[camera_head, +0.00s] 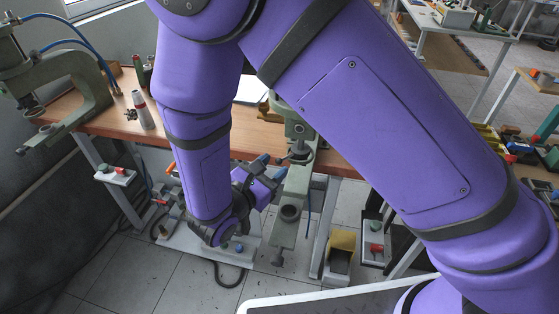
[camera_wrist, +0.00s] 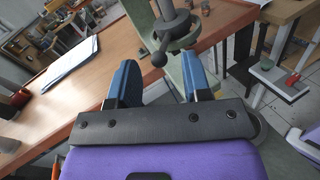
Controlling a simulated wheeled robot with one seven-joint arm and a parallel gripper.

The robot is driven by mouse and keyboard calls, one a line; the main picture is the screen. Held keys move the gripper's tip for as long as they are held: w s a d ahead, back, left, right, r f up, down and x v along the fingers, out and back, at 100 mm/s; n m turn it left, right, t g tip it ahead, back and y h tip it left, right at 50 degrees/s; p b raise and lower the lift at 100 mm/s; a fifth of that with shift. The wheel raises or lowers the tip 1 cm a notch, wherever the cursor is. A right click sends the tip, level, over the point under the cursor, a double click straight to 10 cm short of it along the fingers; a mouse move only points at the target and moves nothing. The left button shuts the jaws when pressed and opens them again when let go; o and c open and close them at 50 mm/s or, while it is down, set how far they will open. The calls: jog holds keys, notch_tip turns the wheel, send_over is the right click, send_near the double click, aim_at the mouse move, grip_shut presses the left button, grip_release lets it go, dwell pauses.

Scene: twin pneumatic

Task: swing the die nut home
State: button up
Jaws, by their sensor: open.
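The die nut (camera_wrist: 174,26) is a dark round collar on the press, with a short lever ending in a ball (camera_wrist: 159,59). In the head view the nut (camera_head: 299,149) sits on the right-hand green-grey press (camera_head: 299,127), beside my gripper. My gripper (camera_head: 271,166) is open, with two blue-tipped fingers. In the wrist view my gripper (camera_wrist: 158,66) has a finger on each side of the ball in the picture. I cannot tell whether the ball is between the fingers or beyond their tips. No contact shows. My arm hides part of the bench and the press top.
A second press (camera_head: 88,88) with blue hoses stands on the left of the wooden bench (camera_head: 122,112). A white-grey conical bottle (camera_head: 142,112) stands near it. Papers (camera_wrist: 70,63) lie on the bench.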

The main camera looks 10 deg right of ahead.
jog(key=shift+x, duration=1.4)
